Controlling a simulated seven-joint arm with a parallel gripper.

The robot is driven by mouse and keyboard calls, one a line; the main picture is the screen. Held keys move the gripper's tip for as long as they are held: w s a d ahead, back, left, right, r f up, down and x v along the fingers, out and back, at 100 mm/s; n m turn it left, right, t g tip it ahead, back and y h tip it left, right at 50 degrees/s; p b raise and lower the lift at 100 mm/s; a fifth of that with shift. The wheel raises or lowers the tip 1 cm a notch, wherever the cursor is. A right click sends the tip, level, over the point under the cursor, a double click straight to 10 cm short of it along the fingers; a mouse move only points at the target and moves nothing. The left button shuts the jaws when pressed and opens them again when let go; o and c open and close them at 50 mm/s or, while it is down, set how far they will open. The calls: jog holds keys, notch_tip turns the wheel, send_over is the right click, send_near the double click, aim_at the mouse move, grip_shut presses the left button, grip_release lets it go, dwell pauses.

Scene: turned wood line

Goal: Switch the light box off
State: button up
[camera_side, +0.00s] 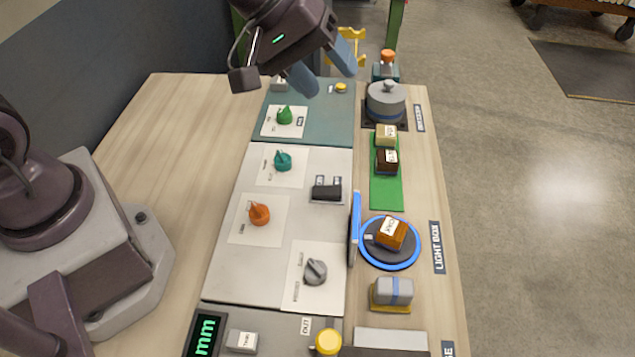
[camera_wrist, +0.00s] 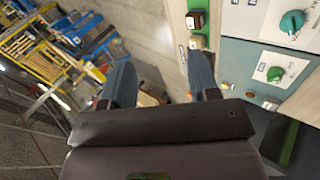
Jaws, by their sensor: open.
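In the side view the light box is marked by a dark label (camera_side: 437,247). Beside it are a round dark plate with a bright blue rim (camera_side: 373,262) and an upright blue panel (camera_side: 354,230). An orange-brown block (camera_side: 391,235) sits on the plate. The white control panel (camera_side: 225,275) left of it carries a black switch (camera_side: 327,193), a teal knob (camera_side: 283,161), an orange knob (camera_side: 259,214) and a grey knob (camera_side: 316,271). The small lettering is unreadable. My gripper (camera_side: 331,80) is open and empty above the table's far end; its fingers also show in the wrist view (camera_wrist: 161,70).
A teal panel (camera_side: 330,120) with a green knob (camera_side: 285,116) lies beyond the white panel. A grey lidded pot (camera_side: 386,103), small blocks on a green strip (camera_side: 387,195) and a grey block on a yellow base (camera_side: 392,291) line the right side.

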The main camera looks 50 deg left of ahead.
jog(key=w+f+n+t+y, duration=0.1)
jog(key=w+f+n, duration=0.3)
jog(key=w+n, duration=0.2)
jog(key=n+g+y, duration=0.4)
jog(key=n+g, duration=0.3)
jog(key=n, duration=0.6)
send_over(318, 190)
notch_tip(318, 190, down, 8)
notch_tip(318, 190, down, 12)
jog(key=shift+f, duration=0.2)
